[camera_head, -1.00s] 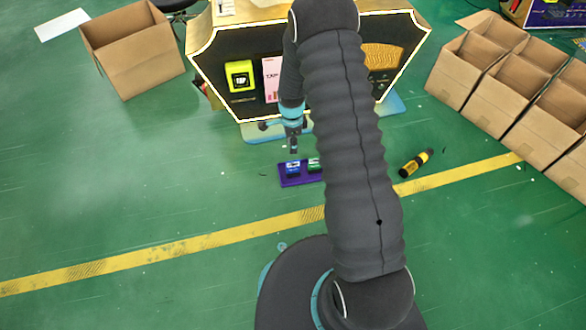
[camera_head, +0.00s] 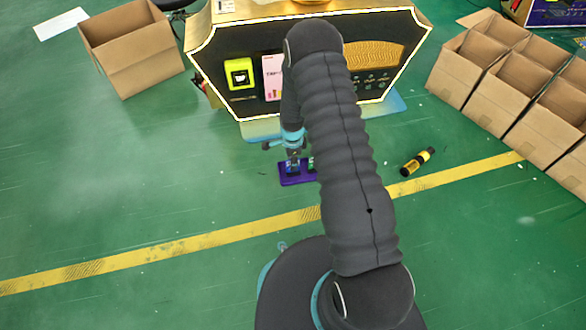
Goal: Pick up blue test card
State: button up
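A small purple tray (camera_head: 289,181) lies below the black vending stand. It bears a blue card (camera_head: 291,171) on its left side and a green card (camera_head: 311,163) on its right side, partly hidden by my arm. My gripper (camera_head: 293,164) points down directly over the blue card and covers much of it. At this size I cannot tell whether the fingers touch the card or how far apart they are.
The black vending stand (camera_head: 222,95) with a lit edge stands behind the tray. An open cardboard box (camera_head: 135,55) is at the upper left, and several open boxes (camera_head: 470,75) are at the right. A yellow-and-black tool (camera_head: 417,161) lies right of my arm. The green floor at left is clear.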

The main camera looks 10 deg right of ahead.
aim_at(295, 173)
notch_tip(295, 173, down, 4)
jog(key=shift+s+r, duration=0.1)
jog(key=shift+s, duration=0.05)
grip_shut()
jog(key=shift+r, duration=0.1)
